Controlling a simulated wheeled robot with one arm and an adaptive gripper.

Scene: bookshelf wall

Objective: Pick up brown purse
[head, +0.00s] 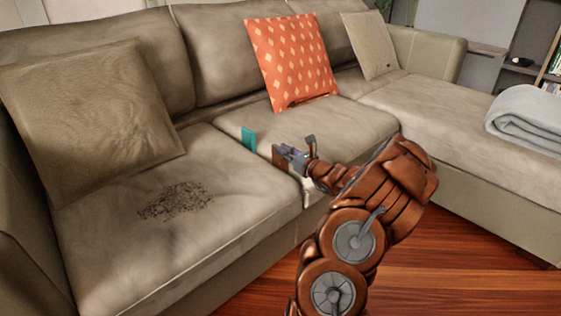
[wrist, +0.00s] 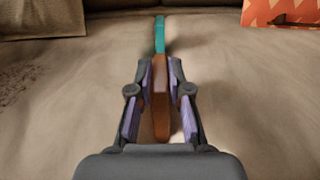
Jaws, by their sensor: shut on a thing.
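The brown purse (head: 279,157) is a small upright brown piece at the front of the sofa seat in the head view. In the wrist view the purse (wrist: 160,112) stands edge-on between the purple-padded fingers. My gripper (head: 291,155) reaches in from the right and is shut on it; the gripper also fills the middle of the wrist view (wrist: 160,75). Part of the purse is hidden by the fingers. I cannot tell whether the purse still touches the seat.
A teal upright thing (head: 248,138) stands on the seat just beyond the purse. The beige sofa (head: 110,235) has a dark speckled patch (head: 175,200), an orange patterned cushion (head: 292,62) and beige cushions (head: 90,115). A grey folded blanket (head: 528,118) lies at the right.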

